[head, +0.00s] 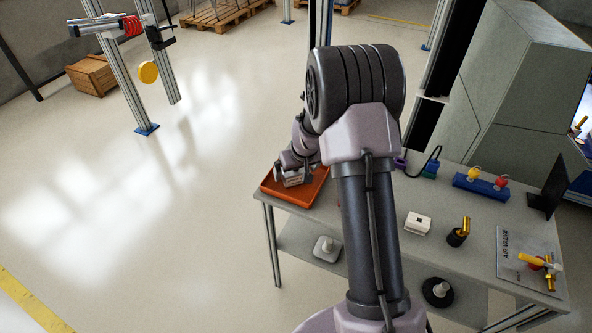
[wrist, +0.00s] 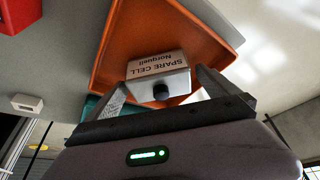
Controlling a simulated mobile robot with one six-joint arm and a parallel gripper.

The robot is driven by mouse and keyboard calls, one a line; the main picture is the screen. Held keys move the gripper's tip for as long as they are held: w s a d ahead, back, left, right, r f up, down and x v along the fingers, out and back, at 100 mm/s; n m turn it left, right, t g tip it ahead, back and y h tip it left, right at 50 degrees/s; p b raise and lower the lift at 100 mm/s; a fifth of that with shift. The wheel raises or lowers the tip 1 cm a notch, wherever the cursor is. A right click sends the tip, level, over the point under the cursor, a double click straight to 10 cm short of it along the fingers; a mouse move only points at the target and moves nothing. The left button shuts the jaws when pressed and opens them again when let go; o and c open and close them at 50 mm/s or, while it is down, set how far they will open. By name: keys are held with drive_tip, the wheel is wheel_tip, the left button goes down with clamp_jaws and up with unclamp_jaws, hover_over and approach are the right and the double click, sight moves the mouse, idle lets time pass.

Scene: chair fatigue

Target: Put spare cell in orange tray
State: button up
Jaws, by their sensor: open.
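The spare cell (wrist: 158,72) is a pale grey box with a printed label and a black round knob, seen upside down in the wrist view. It lies inside the outline of the orange tray (wrist: 113,50), near its edge; I cannot tell whether it rests on the tray floor. My gripper (wrist: 160,82) is open, one finger on each side of the cell. In the head view my gripper (head: 293,179) is low over the orange tray (head: 305,194) at the table's left end, and hides part of it.
The grey table (head: 388,218) also holds a white box (head: 417,223), a black holder with a brass part (head: 458,236), a blue rack (head: 481,186) and a printed plate (head: 515,255). A dark monitor (head: 549,187) stands at the right. Open floor lies left.

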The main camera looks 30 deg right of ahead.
drive_tip(key=s+a+r+p, duration=0.1)
drive_tip(key=s+a+r, duration=0.2)
drive_tip(key=r, duration=0.4)
drive_tip(key=s+a+r+p, duration=0.1)
drive_tip(key=s+a+r, duration=0.15)
drive_tip(key=r, duration=0.55)
drive_tip(key=s+a+r+p, duration=0.2)
drive_tip(key=s+a+r, duration=0.15)
drive_tip(key=r, duration=0.35)
drive_tip(key=s+a+r+m+y, duration=0.1)
drive_tip(key=s+a+r, duration=0.1)
drive_tip(key=s, duration=0.5)
drive_tip(key=s+a+r+m, duration=0.1)
drive_tip(key=s+a+r, duration=0.2)
drive_tip(key=s+a, duration=0.2)
drive_tip(key=s+a+r+m+t+y, duration=0.1)
drive_tip(key=s+a+r, duration=0.2)
drive_tip(key=s, duration=0.7)
drive_tip(key=shift+a+r+y, duration=0.25)
drive_tip(key=shift+a+y, duration=0.05)
drive_tip(key=shift+a, duration=0.2)
drive_tip(key=shift+s+f+b, duration=0.1)
drive_tip(key=shift+f+b, duration=0.25)
drive_tip(key=shift+b, duration=0.15)
